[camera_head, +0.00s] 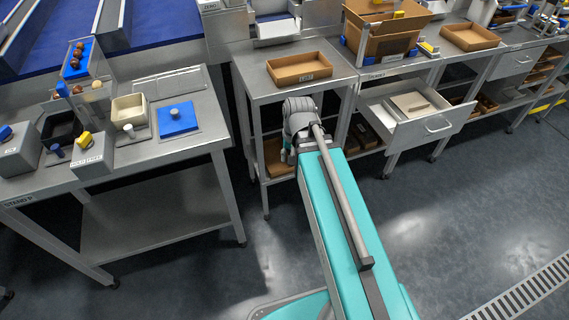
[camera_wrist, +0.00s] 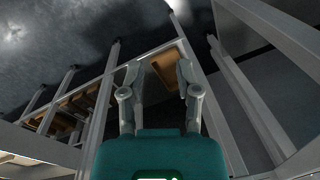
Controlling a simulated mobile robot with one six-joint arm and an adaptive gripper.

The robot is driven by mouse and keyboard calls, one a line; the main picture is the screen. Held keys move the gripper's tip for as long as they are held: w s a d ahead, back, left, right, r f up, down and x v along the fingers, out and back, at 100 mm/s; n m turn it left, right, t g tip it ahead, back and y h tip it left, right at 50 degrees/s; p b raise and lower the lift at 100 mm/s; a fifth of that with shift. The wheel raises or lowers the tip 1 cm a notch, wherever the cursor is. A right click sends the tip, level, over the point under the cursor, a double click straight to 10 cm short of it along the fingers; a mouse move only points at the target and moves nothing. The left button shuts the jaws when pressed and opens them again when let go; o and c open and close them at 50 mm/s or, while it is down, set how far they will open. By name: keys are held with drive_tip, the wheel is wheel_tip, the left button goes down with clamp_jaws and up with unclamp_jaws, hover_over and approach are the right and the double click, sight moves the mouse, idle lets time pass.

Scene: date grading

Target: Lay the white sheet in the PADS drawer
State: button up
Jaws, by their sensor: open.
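A drawer (camera_head: 437,127) stands pulled out under the bench right of centre in the head view; I cannot read a PADS label on it. A pale flat sheet or stack (camera_head: 408,104) lies inside it, with a small darker piece on it. I cannot tell whether this is the white sheet. My gripper (camera_wrist: 158,76) is open and empty in the wrist view, its two fingers apart. In the head view it is mostly hidden by my arm, at the front of the centre bench, left of the drawer and apart from it.
An empty brown tray (camera_head: 299,68) lies on the centre bench (camera_head: 258,82). A brown tray (camera_wrist: 166,70) on a lower shelf shows beyond my fingers. Bench legs (camera_wrist: 228,92) stand close to my gripper. A cardboard box (camera_head: 384,38) stands behind the drawer. The floor in front is clear.

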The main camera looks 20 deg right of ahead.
drive_tip(key=s+a+n, duration=0.1)
drive_tip(key=s+a+n+h, duration=0.1)
drive_tip(key=n, duration=0.1)
drive_tip(key=shift+a+n, duration=0.3)
idle(0.6)
